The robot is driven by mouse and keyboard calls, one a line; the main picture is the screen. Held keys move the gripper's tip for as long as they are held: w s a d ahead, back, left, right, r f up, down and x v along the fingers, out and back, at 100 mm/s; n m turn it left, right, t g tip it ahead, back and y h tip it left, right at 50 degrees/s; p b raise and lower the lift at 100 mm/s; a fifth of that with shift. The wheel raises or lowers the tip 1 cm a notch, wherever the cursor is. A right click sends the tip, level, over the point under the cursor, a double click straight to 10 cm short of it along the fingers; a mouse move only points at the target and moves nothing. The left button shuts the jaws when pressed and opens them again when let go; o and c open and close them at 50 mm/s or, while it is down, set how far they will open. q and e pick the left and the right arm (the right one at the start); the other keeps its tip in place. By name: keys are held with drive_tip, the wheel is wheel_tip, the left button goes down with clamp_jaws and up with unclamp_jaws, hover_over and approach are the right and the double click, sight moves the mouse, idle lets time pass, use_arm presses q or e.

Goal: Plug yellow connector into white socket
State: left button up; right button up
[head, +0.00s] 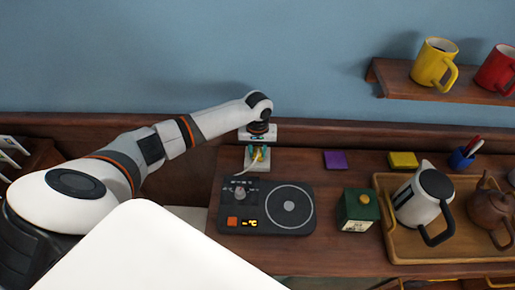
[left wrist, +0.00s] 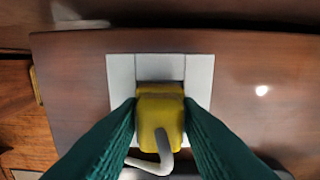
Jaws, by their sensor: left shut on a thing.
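The yellow connector (left wrist: 160,115) is between the dark green fingers of my left gripper (left wrist: 160,104), which is shut on it. A pale cable (left wrist: 162,152) hangs from its near end. The white socket (left wrist: 200,72) is a square block on the wooden desk, directly behind and around the connector in the left wrist view. The connector lines up with the middle of the socket; I cannot tell how deep it sits. In the head view my left gripper (head: 258,146) is over the white socket (head: 251,166), hiding part of it. My right gripper is not in view.
A black device with a round dial (head: 289,206) lies just in front of the socket. A green box (head: 357,211), a purple block (head: 335,160) and a tray (head: 386,187) with a kettle (head: 418,194) and teapot (head: 490,208) are to the right. A blue wall rises behind.

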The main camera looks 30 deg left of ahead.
use_arm(q)
drive_tip(key=shift+f, duration=0.15)
drive_tip(key=o, duration=1)
wheel_tip(320, 180, up, 12)
drive_tip(key=shift+b, duration=0.55)
